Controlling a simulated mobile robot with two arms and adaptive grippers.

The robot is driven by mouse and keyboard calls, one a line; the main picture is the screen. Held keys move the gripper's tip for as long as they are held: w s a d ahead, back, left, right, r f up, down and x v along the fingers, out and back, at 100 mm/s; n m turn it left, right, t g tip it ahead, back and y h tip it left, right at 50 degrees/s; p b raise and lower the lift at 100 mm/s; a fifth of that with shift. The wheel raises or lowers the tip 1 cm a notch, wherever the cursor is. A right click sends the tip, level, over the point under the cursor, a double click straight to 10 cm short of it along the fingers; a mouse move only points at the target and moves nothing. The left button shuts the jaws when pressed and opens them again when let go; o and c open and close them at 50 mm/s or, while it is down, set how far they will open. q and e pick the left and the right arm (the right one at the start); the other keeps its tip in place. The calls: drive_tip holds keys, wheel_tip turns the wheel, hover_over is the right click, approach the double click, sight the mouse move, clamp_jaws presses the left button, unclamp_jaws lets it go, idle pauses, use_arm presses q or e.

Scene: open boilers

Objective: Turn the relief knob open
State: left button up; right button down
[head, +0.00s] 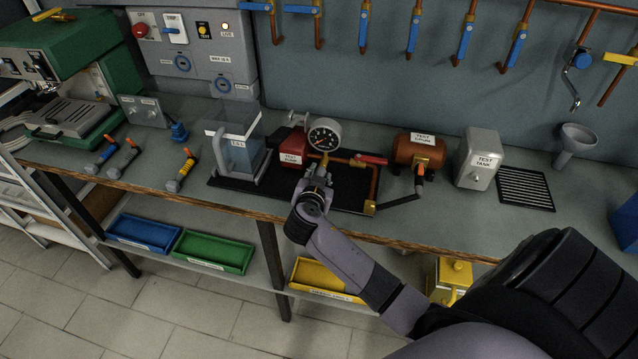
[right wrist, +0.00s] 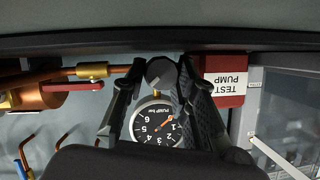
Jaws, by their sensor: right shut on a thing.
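The relief knob, a grey round knob (right wrist: 160,72), shows between the fingertips of my right gripper (right wrist: 162,64) in the right wrist view. The fingers are shut on its sides. In the head view my right gripper (head: 318,174) reaches over the bench front to the test rig, just before the pressure gauge (head: 324,135), and hides the knob. The red test pump block (head: 291,150) stands left of the gauge. My left gripper is not in view.
A clear water tank (head: 236,150) stands left of the pump. A red-handled valve (head: 369,159) is close beside the gauge. Several valves hang on the wall behind.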

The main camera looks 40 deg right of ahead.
drive_tip(key=shift+a, duration=0.1)
drive_tip(key=c, duration=1.4)
unclamp_jaws()
drive_tip(key=shift+o, duration=0.6)
drive_tip(key=v, duration=1.2)
